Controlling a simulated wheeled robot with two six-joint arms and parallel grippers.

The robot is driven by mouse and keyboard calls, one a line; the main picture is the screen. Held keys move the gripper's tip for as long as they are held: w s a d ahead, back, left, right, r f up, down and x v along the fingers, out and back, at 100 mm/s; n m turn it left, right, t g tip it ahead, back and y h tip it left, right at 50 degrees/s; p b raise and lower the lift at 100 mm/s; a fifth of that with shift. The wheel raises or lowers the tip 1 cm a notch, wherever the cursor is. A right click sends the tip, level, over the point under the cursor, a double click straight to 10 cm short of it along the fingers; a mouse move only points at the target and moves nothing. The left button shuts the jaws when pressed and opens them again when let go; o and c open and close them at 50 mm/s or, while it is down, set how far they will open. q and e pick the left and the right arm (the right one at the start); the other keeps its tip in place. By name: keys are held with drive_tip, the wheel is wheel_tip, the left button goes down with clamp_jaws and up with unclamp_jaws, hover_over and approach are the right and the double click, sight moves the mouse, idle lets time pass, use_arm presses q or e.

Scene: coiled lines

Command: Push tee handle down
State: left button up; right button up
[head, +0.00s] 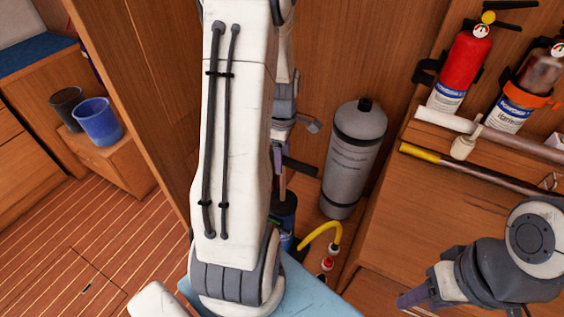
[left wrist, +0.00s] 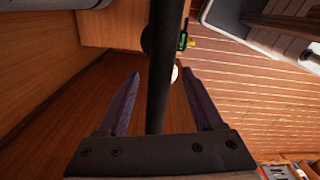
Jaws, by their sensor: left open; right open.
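The black tee handle (head: 300,168) shows as a short bar just right of my left arm, above a dark blue pump body (head: 285,218). In the left wrist view a black bar, seemingly the tee handle (left wrist: 160,60), runs between my left fingers. My left gripper (head: 282,180) points down at the handle, mostly hidden behind my arm. Its fingers (left wrist: 161,75) are open, one on each side of the bar; I cannot tell whether they touch it. My right gripper (head: 410,299) is open and empty at the lower right, away from the pump.
A grey cylinder (head: 354,150) stands close right of the pump. A yellow hose (head: 322,230) curves beside it. Fire extinguishers (head: 462,62) hang on the right wall above a yellow-ended pole (head: 420,153). Two buckets (head: 98,122) sit at the left.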

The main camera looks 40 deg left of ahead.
use_arm(q)
drive_tip(key=shift+f, duration=1.25)
clamp_jaws()
idle(0.5)
